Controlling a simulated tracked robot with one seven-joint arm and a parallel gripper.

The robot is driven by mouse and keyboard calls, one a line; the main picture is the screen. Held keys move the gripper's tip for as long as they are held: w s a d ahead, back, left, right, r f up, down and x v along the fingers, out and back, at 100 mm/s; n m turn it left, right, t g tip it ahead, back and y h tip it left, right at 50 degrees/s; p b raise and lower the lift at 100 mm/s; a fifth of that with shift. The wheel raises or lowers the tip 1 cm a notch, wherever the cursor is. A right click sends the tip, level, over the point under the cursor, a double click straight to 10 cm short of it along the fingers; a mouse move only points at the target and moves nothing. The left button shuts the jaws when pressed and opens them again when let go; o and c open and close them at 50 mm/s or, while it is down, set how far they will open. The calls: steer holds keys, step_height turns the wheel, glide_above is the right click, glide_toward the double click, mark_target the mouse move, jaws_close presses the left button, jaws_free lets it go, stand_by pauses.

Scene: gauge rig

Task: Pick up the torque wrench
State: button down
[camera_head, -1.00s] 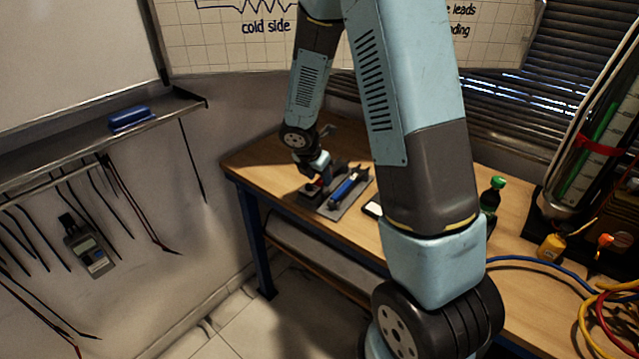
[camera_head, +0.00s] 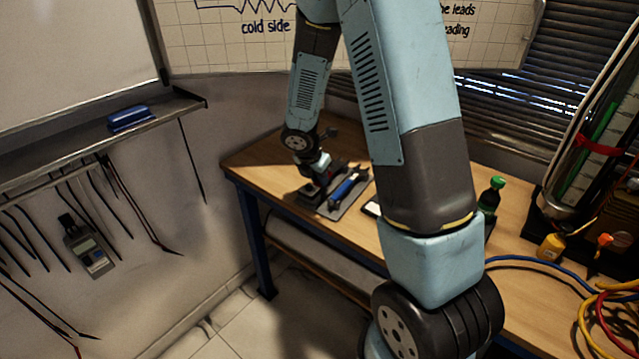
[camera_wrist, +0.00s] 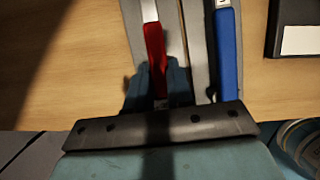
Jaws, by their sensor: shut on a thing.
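A tool with a red handle and metal shaft, which I take to be the torque wrench (camera_wrist: 155,45), lies between the fingers of my gripper (camera_wrist: 157,84) in the wrist view. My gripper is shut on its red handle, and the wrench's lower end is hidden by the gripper. In the head view my gripper (camera_head: 322,180) is low at the bench's left end and covers most of the wrench. I cannot tell whether the wrench is clear of the surface.
A blue-handled tool (camera_wrist: 227,55) lies close to the right on a grey mat (camera_head: 355,198). A black case with a white label (camera_wrist: 298,40) is further right. The wooden bench (camera_head: 262,157) also holds a green-capped bottle (camera_head: 491,196) and a yellow bottle (camera_head: 551,247).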

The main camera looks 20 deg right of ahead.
steer(key=shift+r, duration=0.15)
stand_by(0.3)
steer(key=shift+r, duration=0.25)
step_height(320, 180, up, 2)
steer(key=shift+r, duration=0.25)
steer(key=s+a+r, duration=0.9)
steer(key=s, duration=0.2)
steer(key=shift+r, duration=0.4)
